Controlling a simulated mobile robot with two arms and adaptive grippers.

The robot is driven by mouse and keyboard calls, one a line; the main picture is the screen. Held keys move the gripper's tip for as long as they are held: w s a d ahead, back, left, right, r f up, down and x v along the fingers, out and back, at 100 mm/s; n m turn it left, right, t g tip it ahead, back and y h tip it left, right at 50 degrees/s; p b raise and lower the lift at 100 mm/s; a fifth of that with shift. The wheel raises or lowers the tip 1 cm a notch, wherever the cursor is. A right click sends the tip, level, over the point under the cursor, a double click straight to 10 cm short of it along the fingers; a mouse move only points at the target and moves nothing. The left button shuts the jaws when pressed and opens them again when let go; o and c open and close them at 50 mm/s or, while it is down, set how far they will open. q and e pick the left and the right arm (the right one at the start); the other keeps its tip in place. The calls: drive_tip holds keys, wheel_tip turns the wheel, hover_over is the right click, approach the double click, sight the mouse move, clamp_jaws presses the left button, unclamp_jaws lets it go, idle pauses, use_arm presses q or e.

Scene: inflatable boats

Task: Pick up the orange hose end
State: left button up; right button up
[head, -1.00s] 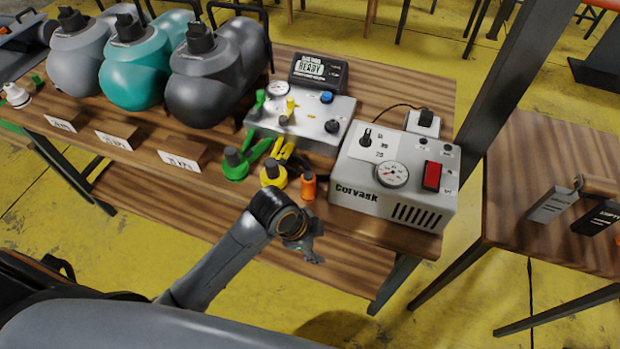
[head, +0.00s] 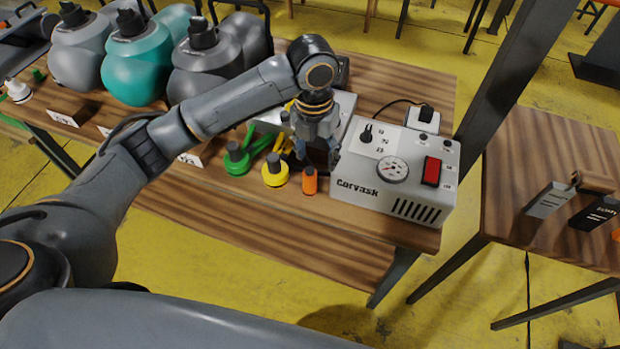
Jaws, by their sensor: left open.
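The orange hose end (head: 309,182) stands upright near the front edge of the wooden table, left of the grey Corvask box. It has a dark tip. My left gripper (head: 316,163) is open and points down just behind and above it, over the table. It looks apart from the orange hose end, though the exact gap is hard to judge. The yellow hose end (head: 274,172) and the green hose end (head: 237,160) stand to the left of the orange one. My right gripper is not in view.
The Corvask box (head: 394,175) with a gauge and red switch stands close on the right. A grey panel (head: 347,104) is partly hidden behind my left arm. The table's front edge is clear.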

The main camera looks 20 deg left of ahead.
sight(309, 170)
use_arm(q)
drive_tip(key=shift+w+a+r+m, duration=0.5)
drive_tip(key=shift+a+r+m, duration=0.25)
drive_tip(key=shift+r, duration=0.1)
drive_tip(key=shift+f, duration=0.35)
wheel_tip(309, 170, down, 8)
drive_tip(key=shift+r+p, duration=0.25)
drive_tip(key=shift+p, duration=0.3)
drive_tip(key=f, duration=0.1)
drive_tip(key=f+p, duration=0.1)
drive_tip(key=f, duration=0.2)
drive_tip(key=shift+w+a+f, duration=0.1)
drive_tip(key=shift+w+a, duration=0.15)
drive_tip(key=shift+w, duration=0.05)
drive_tip(key=shift+f, duration=0.55)
clamp_jaws()
